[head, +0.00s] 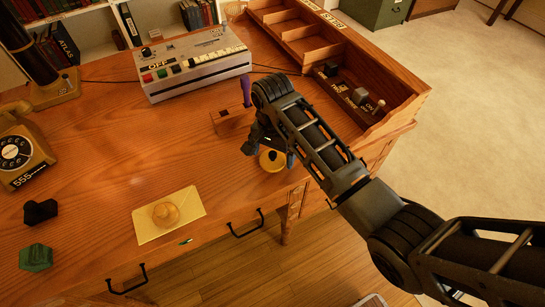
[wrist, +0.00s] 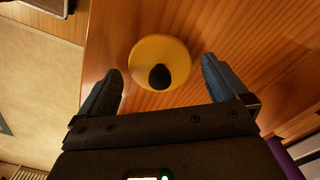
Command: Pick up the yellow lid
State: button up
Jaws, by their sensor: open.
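The yellow lid (head: 265,162) is a round disc with a dark knob on top. It lies on the wooden desk near the front right edge, partly hidden by my arm in the head view. In the wrist view the lid (wrist: 143,51) lies ahead of my gripper, with its knob roughly between the lines of the two fingers. My gripper (wrist: 161,84) is open and empty, its two blue-grey fingers spread apart. In the head view my gripper (head: 272,150) is right over the lid's spot; the height gap is hard to judge.
A small wooden block with a purple object (head: 246,91) stands just behind my gripper. A wooden organiser (head: 392,125) stands right. A grey button machine (head: 193,67) is behind. A yellow envelope (head: 150,232) with a round tan item lies front left. Bare desk lies left of my gripper.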

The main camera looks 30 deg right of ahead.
jog(key=shift+f, duration=0.25)
jog(key=shift+c, duration=0.5)
jog(key=c, duration=0.9)
jog(key=shift+o, duration=0.2)
jog(key=shift+r, duration=0.1)
